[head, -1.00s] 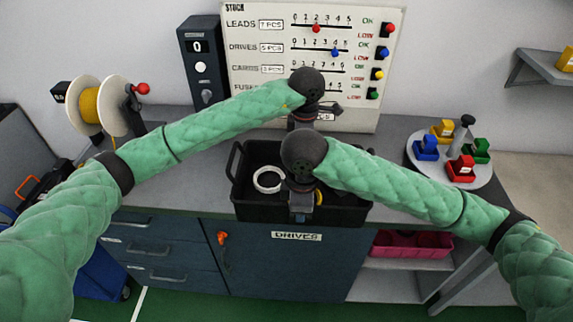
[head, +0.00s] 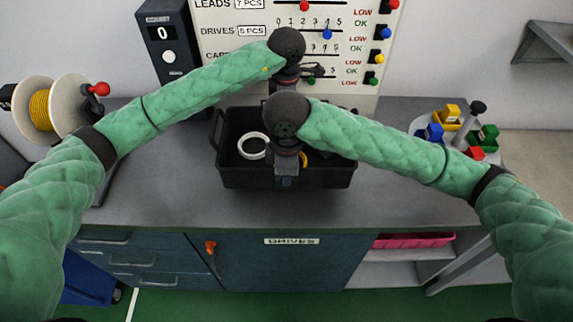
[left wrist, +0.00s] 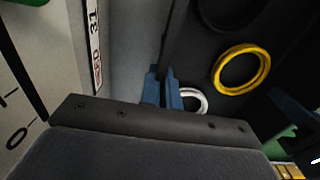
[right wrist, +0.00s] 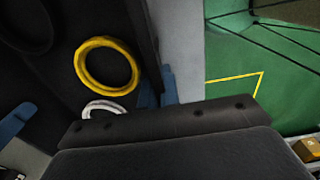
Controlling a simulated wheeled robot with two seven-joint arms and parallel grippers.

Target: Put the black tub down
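The black tub (head: 235,178) is upright over the grey bench (head: 180,200), behind its front edge. I cannot tell whether its base touches the bench top. A white ring (head: 252,146) and a yellow ring, mostly hidden by my right gripper in the head view, lie inside; the yellow ring (left wrist: 243,70) shows clearly in the left wrist view. My right gripper (head: 287,180) is shut on the tub's near wall; its blue fingers straddle that wall in the right wrist view (right wrist: 158,90). My left gripper is shut on the far wall, its fingers visible in the left wrist view (left wrist: 162,90).
A stock board (head: 235,45) and a dark box with a display (head: 165,45) stand behind. A yellow spool (head: 40,110) is at the left. A round tray (head: 455,150) with coloured bins is at the right. The bench is clear on both sides of the tub.

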